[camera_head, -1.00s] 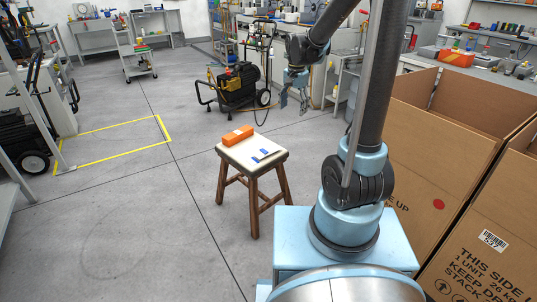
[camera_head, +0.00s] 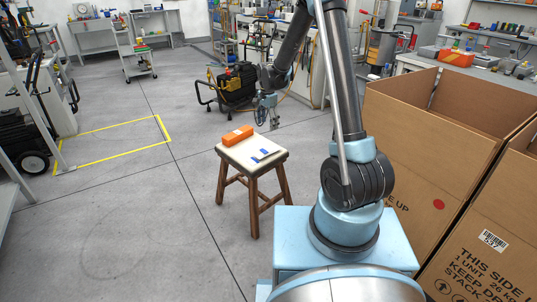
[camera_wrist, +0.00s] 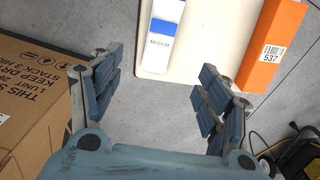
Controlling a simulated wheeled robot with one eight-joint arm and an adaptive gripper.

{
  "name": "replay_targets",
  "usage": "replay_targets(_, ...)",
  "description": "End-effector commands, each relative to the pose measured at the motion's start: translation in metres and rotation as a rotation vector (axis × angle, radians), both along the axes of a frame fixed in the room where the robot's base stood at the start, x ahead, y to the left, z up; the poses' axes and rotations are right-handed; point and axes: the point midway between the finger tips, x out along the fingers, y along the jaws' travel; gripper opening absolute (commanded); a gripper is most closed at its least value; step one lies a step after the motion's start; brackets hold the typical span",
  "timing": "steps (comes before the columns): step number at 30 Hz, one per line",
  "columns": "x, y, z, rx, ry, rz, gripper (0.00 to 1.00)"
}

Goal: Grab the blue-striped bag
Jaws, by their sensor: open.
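The blue-striped bag (camera_head: 264,154) is a flat white packet with blue parts, lying on the seat of a wooden stool (camera_head: 230,149). In the wrist view the bag (camera_wrist: 159,42) shows a blue band and the word "MEDIUM", with its upper end cut off by the picture edge. My gripper (camera_head: 267,124) is above and behind the stool in the head view. In the wrist view my gripper (camera_wrist: 160,88) is open and empty, its fingers spread wide below the bag and apart from it.
An orange box (camera_head: 238,136) lies beside the bag on the stool and shows in the wrist view (camera_wrist: 272,45). Large open cardboard boxes (camera_head: 420,150) stand at the right. A black machine (camera_head: 236,86) stands behind the stool. The floor left of the stool is clear.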

Motion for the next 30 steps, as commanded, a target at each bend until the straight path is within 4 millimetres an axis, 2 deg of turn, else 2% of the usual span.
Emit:
replay_targets(3, 0.000, 0.000, -0.020, 0.000, 0.000, 0.000, 0.70)
replay_targets(15, 0.000, 0.000, -0.080, 0.000, 0.000, 0.001, 0.70)
replay_targets(30, 0.001, 0.000, -0.116, 0.000, 0.000, 0.001, 0.70)
